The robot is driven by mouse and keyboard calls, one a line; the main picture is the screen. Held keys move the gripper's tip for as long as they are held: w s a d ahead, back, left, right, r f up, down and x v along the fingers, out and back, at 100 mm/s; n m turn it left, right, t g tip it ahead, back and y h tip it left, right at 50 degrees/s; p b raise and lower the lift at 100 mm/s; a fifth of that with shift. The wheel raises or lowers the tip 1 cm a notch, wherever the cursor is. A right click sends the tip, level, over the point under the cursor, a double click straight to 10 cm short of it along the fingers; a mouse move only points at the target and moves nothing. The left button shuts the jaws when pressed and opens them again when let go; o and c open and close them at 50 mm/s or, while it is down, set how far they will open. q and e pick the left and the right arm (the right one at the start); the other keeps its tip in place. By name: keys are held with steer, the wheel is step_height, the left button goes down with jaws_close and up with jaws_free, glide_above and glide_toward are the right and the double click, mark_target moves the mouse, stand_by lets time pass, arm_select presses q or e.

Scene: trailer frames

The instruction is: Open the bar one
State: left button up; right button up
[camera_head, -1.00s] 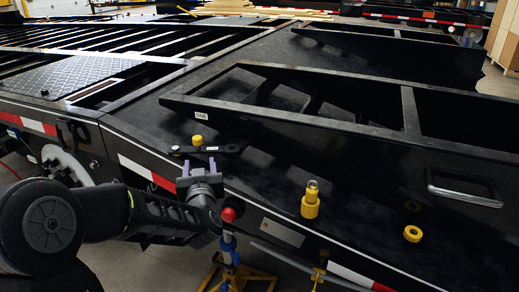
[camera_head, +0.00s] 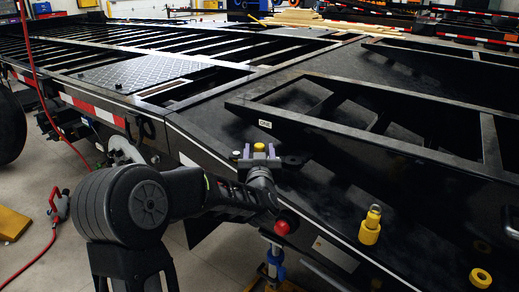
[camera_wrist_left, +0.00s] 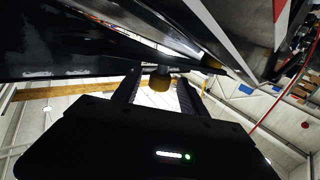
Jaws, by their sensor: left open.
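The black bar frame carries a small white label reading ONE (camera_head: 265,124) on the trailer deck. Below the label, a flat black latch bar (camera_head: 292,161) with a yellow knob (camera_head: 259,147) lies near the deck's edge. My left gripper (camera_head: 259,152), with purple-grey fingertips, is open at the knob, with a finger on each side. The left wrist view shows the yellow-brown knob (camera_wrist_left: 160,80) between the two dark fingers (camera_wrist_left: 158,92), with light visible around it. I cannot tell whether either finger touches it. My right gripper is not in view.
A yellow fitting (camera_head: 370,228) stands upright on the deck to the right, with a yellow ring (camera_head: 481,278) farther right. A red knob (camera_head: 285,225) shows beside my left arm.

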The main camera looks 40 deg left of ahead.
arm_select(q)
steer(key=shift+x, duration=0.85)
steer(key=shift+c, duration=0.5)
jaws_close()
stand_by(0.3)
